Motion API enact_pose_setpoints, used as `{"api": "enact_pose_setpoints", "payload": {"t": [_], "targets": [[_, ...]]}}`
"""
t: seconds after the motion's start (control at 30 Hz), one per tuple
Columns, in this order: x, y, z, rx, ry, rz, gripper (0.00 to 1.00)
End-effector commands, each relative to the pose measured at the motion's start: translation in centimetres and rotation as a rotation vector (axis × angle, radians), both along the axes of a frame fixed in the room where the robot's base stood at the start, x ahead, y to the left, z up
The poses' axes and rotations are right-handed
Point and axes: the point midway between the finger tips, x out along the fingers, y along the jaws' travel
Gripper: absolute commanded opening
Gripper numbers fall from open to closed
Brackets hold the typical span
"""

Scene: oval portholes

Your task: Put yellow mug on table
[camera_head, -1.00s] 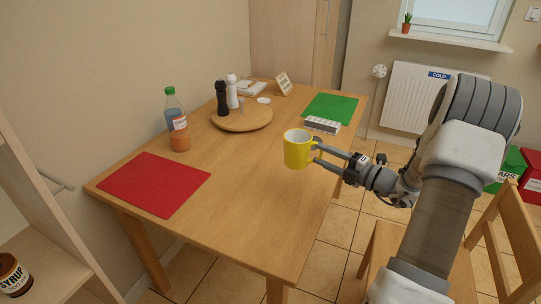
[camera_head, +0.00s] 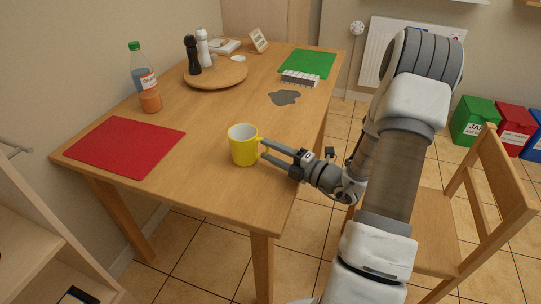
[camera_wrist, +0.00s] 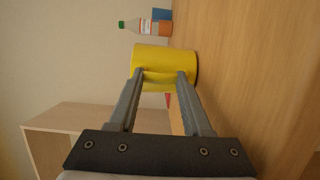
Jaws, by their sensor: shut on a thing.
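The yellow mug (camera_head: 243,146) is upright at the near right part of the wooden table (camera_head: 215,120). My gripper (camera_head: 266,153) comes from the right and is shut on the mug's handle side. In the wrist view the mug (camera_wrist: 165,62) shows between the ends of my two fingers (camera_wrist: 159,78). I cannot tell whether the mug's base touches the tabletop or is slightly above it.
A red mat (camera_head: 125,146) lies left of the mug. A bottle (camera_head: 146,80), a round wooden board (camera_head: 216,75) with shakers, a grey patch (camera_head: 284,97) and a green mat (camera_head: 307,63) are farther back. A chair (camera_head: 470,200) stands at right.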

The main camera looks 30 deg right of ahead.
Motion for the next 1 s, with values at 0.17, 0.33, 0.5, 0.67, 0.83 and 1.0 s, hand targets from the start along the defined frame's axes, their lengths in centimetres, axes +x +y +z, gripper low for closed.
{"api": "enact_pose_setpoints", "payload": {"t": [0.17, 0.33, 0.5, 0.67, 0.83, 1.0], "targets": [[0.0, 0.0, 0.1, 0.000, -0.004, 0.000, 0.00], [0.0, 0.0, -0.2, 0.001, -0.003, 0.000, 0.00], [0.0, 0.0, -0.2, 0.000, -0.001, 0.000, 0.79], [0.0, 0.0, -0.2, 0.000, -0.001, 0.000, 0.79], [0.0, 0.0, 0.0, -0.001, -0.002, 0.000, 0.79], [-1.7, -1.1, 0.2, 0.000, 0.001, -0.005, 0.79]]}}
